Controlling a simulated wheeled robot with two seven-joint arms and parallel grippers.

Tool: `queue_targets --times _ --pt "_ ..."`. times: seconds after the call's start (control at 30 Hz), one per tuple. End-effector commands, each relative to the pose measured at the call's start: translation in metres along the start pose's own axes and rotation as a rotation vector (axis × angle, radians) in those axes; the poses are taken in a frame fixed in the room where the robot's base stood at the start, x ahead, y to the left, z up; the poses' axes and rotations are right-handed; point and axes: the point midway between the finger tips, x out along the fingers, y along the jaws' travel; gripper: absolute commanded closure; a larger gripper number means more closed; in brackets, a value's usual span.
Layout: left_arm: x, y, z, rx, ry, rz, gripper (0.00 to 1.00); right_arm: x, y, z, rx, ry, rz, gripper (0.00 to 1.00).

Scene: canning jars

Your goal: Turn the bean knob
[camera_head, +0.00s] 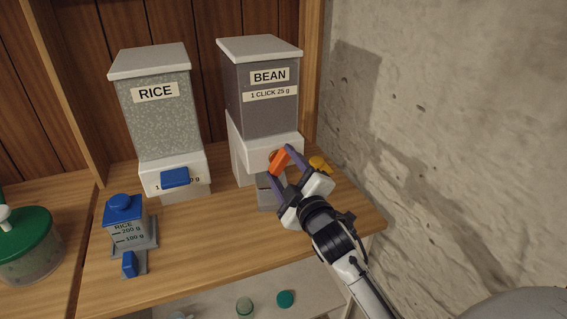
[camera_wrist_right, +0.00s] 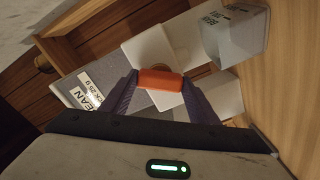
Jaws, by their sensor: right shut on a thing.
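The bean dispenser (camera_head: 262,100) stands at the back right of the wooden shelf, with a dark hopper and a white base. Its orange bean knob (camera_head: 280,161) is at the front of the base. My right gripper (camera_head: 281,166) is shut on the knob, one finger on each side. In the right wrist view, the orange knob (camera_wrist_right: 161,79) sits between the two dark fingers. A grey measuring container (camera_head: 266,194) stands below the knob, partly hidden by my gripper; the right wrist view also shows it (camera_wrist_right: 236,38). My left gripper is not in view.
The rice dispenser (camera_head: 157,115) with a blue knob (camera_head: 175,178) stands to the left. A blue-lidded rice measure (camera_head: 125,225) is in front of it. A green-lidded jar (camera_head: 28,245) is at far left. A small yellow item (camera_head: 320,163) lies right of my gripper, near the stone wall (camera_head: 450,120).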

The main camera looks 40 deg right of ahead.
Motion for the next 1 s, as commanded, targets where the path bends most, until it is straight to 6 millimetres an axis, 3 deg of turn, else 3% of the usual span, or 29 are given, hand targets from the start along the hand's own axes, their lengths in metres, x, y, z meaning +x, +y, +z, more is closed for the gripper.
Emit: queue_targets --times 0.6,1.0 --pt "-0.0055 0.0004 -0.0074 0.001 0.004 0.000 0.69 -0.0001 -0.0010 0.0006 0.585 -0.002 -0.001 0.68" --pt "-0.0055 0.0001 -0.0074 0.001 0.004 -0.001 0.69 -0.0001 -0.0009 0.0008 0.868 -0.003 -0.001 0.68"
